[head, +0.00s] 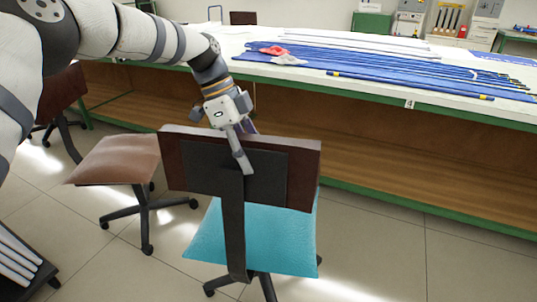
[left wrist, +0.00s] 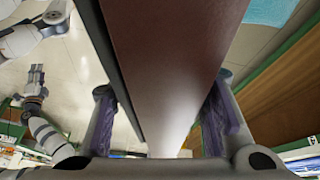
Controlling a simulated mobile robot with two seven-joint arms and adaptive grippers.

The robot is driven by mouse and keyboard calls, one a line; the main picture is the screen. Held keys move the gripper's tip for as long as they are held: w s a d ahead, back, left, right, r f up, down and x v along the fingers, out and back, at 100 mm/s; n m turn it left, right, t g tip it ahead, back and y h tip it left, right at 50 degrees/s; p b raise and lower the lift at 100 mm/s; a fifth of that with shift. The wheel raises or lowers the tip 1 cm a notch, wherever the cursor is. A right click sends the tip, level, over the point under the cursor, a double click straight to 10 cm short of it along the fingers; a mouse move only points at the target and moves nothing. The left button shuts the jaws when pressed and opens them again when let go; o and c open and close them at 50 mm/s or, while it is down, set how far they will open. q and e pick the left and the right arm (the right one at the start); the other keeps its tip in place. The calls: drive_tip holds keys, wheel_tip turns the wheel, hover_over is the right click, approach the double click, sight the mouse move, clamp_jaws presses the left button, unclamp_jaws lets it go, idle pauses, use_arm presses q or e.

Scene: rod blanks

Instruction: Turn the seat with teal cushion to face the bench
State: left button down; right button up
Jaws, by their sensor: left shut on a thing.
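The seat with teal cushion (head: 262,238) stands on the floor in the head view, its dark red-brown backrest (head: 305,165) towards me. A dark support bar runs down the backrest's rear. The cushion lies beyond it, so the seat points away from me, roughly towards the bench (head: 370,90). My left gripper (head: 240,150) is shut on the backrest's top edge. In the left wrist view its purple-padded fingers flank the backrest (left wrist: 165,60). My right gripper (left wrist: 36,75) shows small at the left of that view, away from the seat; its opening is unclear.
A second seat with a brown cushion (head: 118,160) stands close on the left. The bench carries blue rods or mats (head: 380,68) and a red and white cloth (head: 275,51). Tiled floor (head: 385,250) is clear at right.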

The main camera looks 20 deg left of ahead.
sight(223, 134)
use_arm(q)
drive_tip(key=shift+s+a+f+m+g+b, duration=0.1)
drive_tip(key=shift+s+a+m+g+b, duration=0.15)
drive_tip(key=shift+a+m, duration=0.55)
drive_tip(key=shift+s+a+m+g+b, duration=0.25)
drive_tip(key=shift+a+m, duration=0.15)
drive_tip(key=shift+a, duration=0.7)
use_arm(e)
drive_tip(key=shift+s+f, duration=0.55)
drive_tip(key=shift+f, duration=0.05)
use_arm(q)
drive_tip(key=c, duration=0.9)
unclamp_jaws()
drive_tip(key=shift+w, duration=0.1)
drive_tip(key=v, duration=0.7)
drive_tip(key=shift+r, duration=0.3)
